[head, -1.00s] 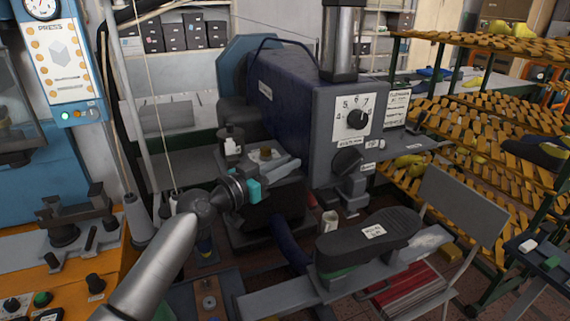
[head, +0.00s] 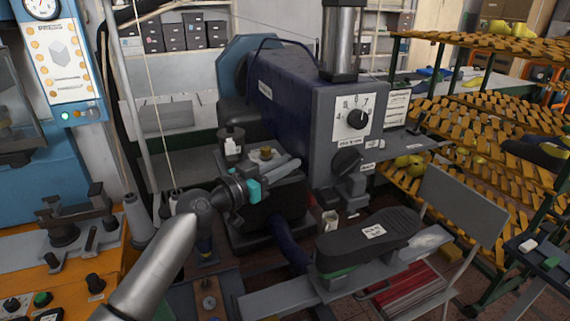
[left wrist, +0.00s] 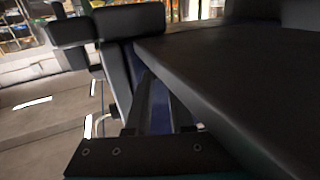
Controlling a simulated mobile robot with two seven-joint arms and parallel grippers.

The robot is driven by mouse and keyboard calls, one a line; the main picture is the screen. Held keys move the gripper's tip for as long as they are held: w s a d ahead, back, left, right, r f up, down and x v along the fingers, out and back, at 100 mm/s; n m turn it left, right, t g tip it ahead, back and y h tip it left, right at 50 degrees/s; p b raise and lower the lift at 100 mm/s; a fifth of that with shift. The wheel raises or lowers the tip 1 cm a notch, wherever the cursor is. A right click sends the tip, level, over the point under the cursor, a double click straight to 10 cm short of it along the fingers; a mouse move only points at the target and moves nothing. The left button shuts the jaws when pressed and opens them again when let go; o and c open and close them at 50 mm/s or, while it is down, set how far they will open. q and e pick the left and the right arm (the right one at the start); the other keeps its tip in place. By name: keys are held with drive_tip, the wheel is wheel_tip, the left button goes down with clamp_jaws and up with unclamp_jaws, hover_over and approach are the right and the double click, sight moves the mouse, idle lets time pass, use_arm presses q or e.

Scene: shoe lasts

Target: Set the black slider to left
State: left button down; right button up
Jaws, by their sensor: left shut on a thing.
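My left gripper (head: 284,168) reaches in from the left in the head view, beside the grey top of the machine's low block. Its teal part (head: 253,190) and grey fingers point up and right. The jaws are shut on a small part that I take to be the black slider; the fingers hide it in the head view. In the left wrist view, the dark gripper base (left wrist: 150,157) fills the bottom. A large dark slab (left wrist: 225,75) lies right of the fingers, and dark blocks (left wrist: 128,22) stand at the upper left. Which way the slider is set cannot be told. My right gripper is out of view.
The blue machine body (head: 290,95) with a dial knob (head: 357,119) rises behind the gripper. A black bottle (head: 231,141) and brass knob (head: 265,153) stand close by. A black shoe sole (head: 370,240) lies in front right. Shelves of lasts (head: 470,120) fill the right.

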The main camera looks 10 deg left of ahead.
use_arm(q)
drive_tip(key=s+a+b, duration=0.2)
drive_tip(key=a+b, duration=0.1)
drive_tip(key=s+a+b, duration=0.2)
drive_tip(key=a, duration=0.1)
drive_tip(key=s+a+b, duration=0.2)
drive_tip(key=a+b, duration=0.1)
drive_tip(key=a, duration=0.1)
drive_tip(key=shift+s+f+b, duration=0.25)
drive_tip(key=shift+s+b, duration=0.05)
drive_tip(key=shift+s+a+r+b, duration=0.2)
drive_tip(key=shift+s+a+b, duration=0.15)
drive_tip(key=shift+a+b, duration=0.15)
drive_tip(key=c, duration=1.2)
unclamp_jaws()
drive_tip(key=shift+c, duration=0.2)
drive_tip(key=o, duration=0.3)
drive_tip(key=shift+s+a, duration=0.15)
drive_tip(key=shift+o, duration=0.9)
